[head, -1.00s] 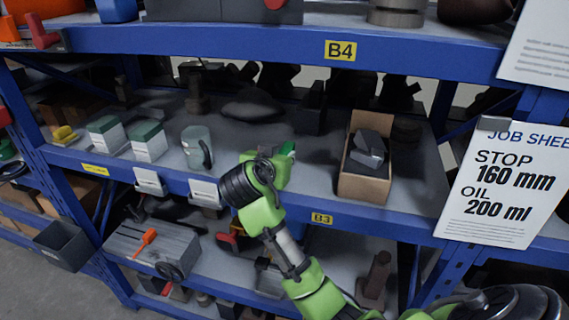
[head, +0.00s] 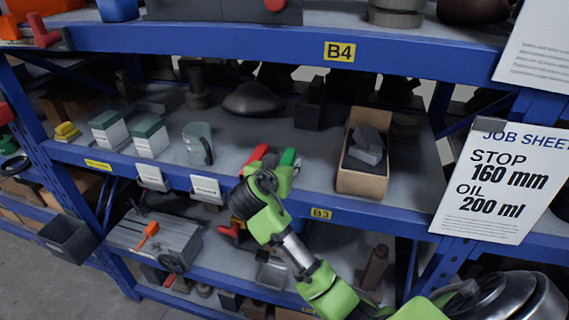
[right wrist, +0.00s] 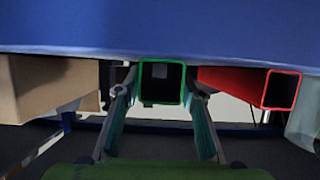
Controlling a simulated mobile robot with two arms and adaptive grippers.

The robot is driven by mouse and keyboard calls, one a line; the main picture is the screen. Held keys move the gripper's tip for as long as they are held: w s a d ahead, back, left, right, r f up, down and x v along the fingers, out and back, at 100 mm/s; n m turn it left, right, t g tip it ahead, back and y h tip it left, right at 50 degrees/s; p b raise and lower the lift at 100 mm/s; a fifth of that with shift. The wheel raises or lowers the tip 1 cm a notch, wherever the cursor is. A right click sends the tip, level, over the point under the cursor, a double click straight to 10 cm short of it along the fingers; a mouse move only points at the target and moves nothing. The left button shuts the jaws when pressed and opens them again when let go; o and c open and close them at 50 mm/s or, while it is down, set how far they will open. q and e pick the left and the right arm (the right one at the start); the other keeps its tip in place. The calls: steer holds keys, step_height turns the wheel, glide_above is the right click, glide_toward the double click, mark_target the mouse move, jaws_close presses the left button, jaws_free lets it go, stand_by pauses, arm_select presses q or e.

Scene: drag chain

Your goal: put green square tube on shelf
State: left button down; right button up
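The green square tube (head: 288,157) is on the middle shelf board (head: 225,165), between a red square tube (head: 257,155) and a cardboard box. In the right wrist view, the open end of the green tube (right wrist: 162,62) faces the camera. My right gripper (right wrist: 162,85) has its fingers on either side of the tube, with narrow gaps visible, and looks open. In the head view my right gripper (head: 278,177) is at the shelf's front edge and hides the tube's near end. My left gripper is not in view.
The cardboard box (head: 361,185) with grey parts stands to the right. A grey-green mug (head: 196,145) and green-topped boxes (head: 150,136) stand to the left. The blue front beam (head: 375,216) runs below the gripper, and the B4 shelf beam (head: 290,45) is above.

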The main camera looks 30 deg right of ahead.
steer(key=b+v, duration=0.3)
steer(key=v, duration=0.9)
steer(key=shift+f, duration=0.1)
